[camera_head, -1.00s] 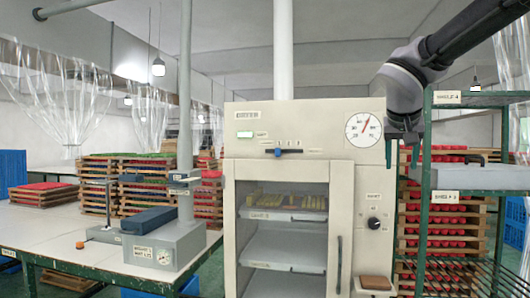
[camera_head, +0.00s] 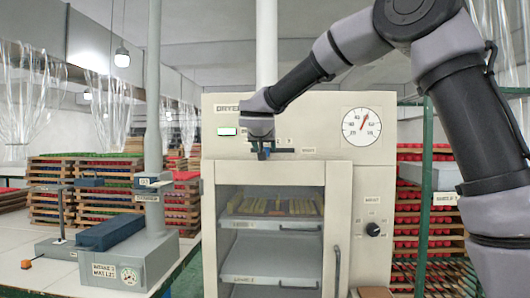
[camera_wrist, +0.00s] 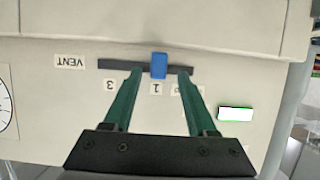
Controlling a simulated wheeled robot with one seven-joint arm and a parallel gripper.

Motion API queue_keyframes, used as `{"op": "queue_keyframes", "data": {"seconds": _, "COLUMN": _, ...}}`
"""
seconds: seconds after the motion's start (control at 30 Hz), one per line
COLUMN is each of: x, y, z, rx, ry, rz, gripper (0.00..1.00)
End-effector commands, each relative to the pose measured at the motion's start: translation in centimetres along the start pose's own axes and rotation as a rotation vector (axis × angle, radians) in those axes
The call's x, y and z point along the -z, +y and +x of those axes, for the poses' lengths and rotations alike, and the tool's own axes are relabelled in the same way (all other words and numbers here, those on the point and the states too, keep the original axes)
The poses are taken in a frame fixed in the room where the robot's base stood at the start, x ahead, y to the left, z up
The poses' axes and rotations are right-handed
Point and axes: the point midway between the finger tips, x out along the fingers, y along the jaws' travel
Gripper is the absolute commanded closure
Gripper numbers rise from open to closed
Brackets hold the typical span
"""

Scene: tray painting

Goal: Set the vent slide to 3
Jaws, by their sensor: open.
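The vent slide is a dark horizontal track on the cream dryer front, seen upside down in the wrist view, with a blue knob (camera_wrist: 158,65). The knob sits by the label 1 (camera_wrist: 156,88). The label 3 (camera_wrist: 109,85) is farther left, near the VENT label (camera_wrist: 70,61). My gripper (camera_wrist: 159,71) is open, its green fingers one on each side of the knob, with gaps between. The left finger covers the stretch between labels 1 and 3; the right finger partly hides another label. In the head view my gripper (camera_head: 262,151) is at the slide and hides the knob.
The dryer (camera_head: 210,185) has a glass door with a handle (camera_head: 337,268), a round dial (camera_head: 361,126) and a dark knob (camera_head: 373,229). A green light (camera_wrist: 236,114) is right of the slide in the wrist view. A grey scale (camera_head: 120,260) stands on the table at left.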

Motion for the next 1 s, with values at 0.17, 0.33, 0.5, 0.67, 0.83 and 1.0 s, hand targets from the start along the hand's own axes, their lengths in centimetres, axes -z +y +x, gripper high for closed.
{"op": "queue_keyframes", "data": {"seconds": 0.17, "x": 0.0, "y": 0.1, "z": 2.9, "rx": -0.002, "ry": -0.001, "rz": 0.001, "gripper": 0.43}}
{"op": "queue_keyframes", "data": {"seconds": 0.33, "x": 0.0, "y": 0.1, "z": 4.1, "rx": -0.001, "ry": 0.000, "rz": 0.000, "gripper": 0.43}}
{"op": "queue_keyframes", "data": {"seconds": 0.5, "x": 0.0, "y": 0.1, "z": 4.3, "rx": -0.001, "ry": 0.000, "rz": 0.000, "gripper": 0.43}}
{"op": "queue_keyframes", "data": {"seconds": 0.67, "x": 0.0, "y": 0.1, "z": 4.3, "rx": -0.001, "ry": 0.000, "rz": 0.000, "gripper": 0.54}}
{"op": "queue_keyframes", "data": {"seconds": 0.83, "x": 0.0, "y": 0.1, "z": 4.2, "rx": -0.001, "ry": 0.000, "rz": 0.000, "gripper": 1.00}}
{"op": "queue_keyframes", "data": {"seconds": 1.0, "x": 0.0, "y": 0.1, "z": 4.2, "rx": -0.001, "ry": 0.000, "rz": 0.000, "gripper": 1.00}}
